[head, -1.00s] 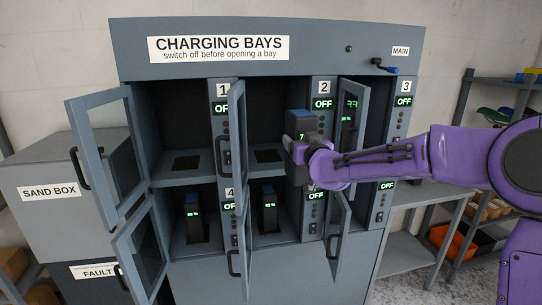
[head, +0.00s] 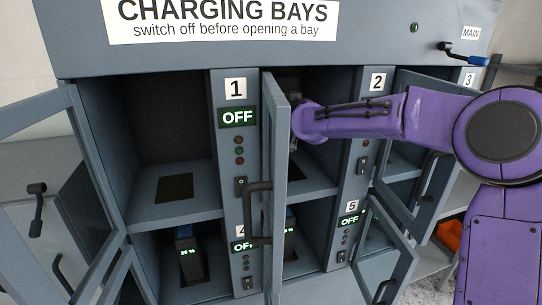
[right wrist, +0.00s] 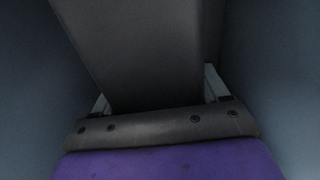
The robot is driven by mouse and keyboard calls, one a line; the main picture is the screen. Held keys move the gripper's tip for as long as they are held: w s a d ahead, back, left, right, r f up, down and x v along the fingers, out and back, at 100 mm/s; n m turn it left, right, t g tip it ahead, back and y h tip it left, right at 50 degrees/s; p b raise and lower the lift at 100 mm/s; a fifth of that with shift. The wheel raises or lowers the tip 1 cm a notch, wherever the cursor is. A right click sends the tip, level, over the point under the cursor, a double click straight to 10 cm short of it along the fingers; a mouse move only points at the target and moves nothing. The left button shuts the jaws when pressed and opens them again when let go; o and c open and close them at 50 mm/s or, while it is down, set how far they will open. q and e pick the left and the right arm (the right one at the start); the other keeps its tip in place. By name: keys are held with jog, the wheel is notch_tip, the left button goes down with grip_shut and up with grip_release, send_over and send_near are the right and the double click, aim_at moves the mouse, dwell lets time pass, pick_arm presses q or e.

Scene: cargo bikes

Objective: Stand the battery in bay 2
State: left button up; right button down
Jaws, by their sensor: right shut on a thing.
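Bay 2 (head: 312,176) is the middle upper bay, left of the panel with label 2 (head: 377,82). Its door (head: 273,150) stands open and points towards me, so it covers part of the bay. My right gripper (right wrist: 156,95) is shut on the battery (right wrist: 140,50), a dark block that fills much of the right wrist view. In the head view my right arm reaches into bay 2 and the door edge and wrist hide most of the battery. Whether its base touches the bay floor cannot be seen. My left gripper is not in view.
Bay 1 (head: 150,200) is empty, with a dark socket in its floor and its door open at left. The lower bays hold batteries, one at left (head: 186,250). Bay 3's door (head: 415,150) stands open near my right forearm. The blue-handled MAIN lever (head: 465,53) is above.

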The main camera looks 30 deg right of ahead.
jog(key=shift+s+f, duration=0.25)
jog(key=shift+f, duration=0.9)
jog(key=s, duration=0.1)
jog(key=s+f, duration=0.1)
jog(key=s, duration=0.1)
jog(key=shift+s+d+f+p, duration=0.3)
jog(key=shift+s+d, duration=0.05)
jog(key=shift+f, duration=0.65)
jog(key=w+f, duration=0.3)
jog(key=shift+a+f, duration=0.25)
jog(key=shift+f, duration=0.15)
jog(key=shift+s+r, duration=0.25)
jog(key=shift+s, duration=0.5)
jog(key=shift+c, duration=2.2)
grip_release()
jog(key=shift+d+f, duration=0.1)
jog(key=shift+f, duration=0.25)
jog(key=o, duration=0.4)
jog(key=shift+w, duration=0.15)
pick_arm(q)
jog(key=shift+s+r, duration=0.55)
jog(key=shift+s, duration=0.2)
pick_arm(e)
jog(key=shift+a+r, duration=0.1)
jog(key=shift+a, duration=0.1)
